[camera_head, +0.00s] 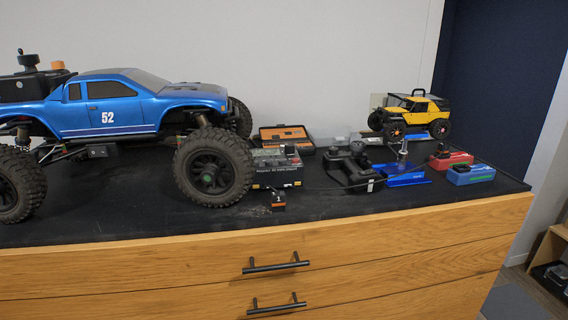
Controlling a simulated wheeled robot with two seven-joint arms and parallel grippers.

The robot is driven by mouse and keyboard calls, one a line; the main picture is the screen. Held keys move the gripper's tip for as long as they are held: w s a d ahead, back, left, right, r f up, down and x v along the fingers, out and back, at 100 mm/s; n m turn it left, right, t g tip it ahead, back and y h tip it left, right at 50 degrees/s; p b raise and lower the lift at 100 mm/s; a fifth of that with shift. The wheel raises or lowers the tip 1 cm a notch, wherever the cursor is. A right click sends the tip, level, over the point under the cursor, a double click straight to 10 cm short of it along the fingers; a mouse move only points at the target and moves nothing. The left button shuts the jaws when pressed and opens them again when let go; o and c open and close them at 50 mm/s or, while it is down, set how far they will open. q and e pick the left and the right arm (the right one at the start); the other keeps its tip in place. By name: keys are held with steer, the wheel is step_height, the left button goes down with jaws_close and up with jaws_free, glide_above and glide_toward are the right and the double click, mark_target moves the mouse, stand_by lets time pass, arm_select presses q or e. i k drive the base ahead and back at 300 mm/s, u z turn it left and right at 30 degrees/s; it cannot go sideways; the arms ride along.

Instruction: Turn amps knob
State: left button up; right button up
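A black box that looks like a charger or power unit (277,176) stands on the black dresser top, just right of the big blue truck's front wheel. Its front panel has pale lettering, and small parts show on its top. These are too small to tell which one is the amps knob. The front wheel stands close beside the box's left side. Neither of my grippers is in view.
A blue truck (143,104) marked 52 fills the left. An open orange-trimmed case (285,138) lies behind the box. A black transmitter-like device (350,168), a blue stand (403,176), red (452,159) and blue (470,174) packs and a yellow crawler (418,108) are right. The front strip is mostly clear.

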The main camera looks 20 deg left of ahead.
mark_target(289, 147)
steer(key=z, duration=0.35)
steer(key=k, duration=0.5)
steer(key=z, duration=1.3)
steer(key=i, duration=1.55)
steer(key=u, duration=1.15)
steer(key=i, duration=0.9)
steer(key=z, duration=0.5)
steer(key=k, duration=0.2)
steer(key=z, duration=0.15)
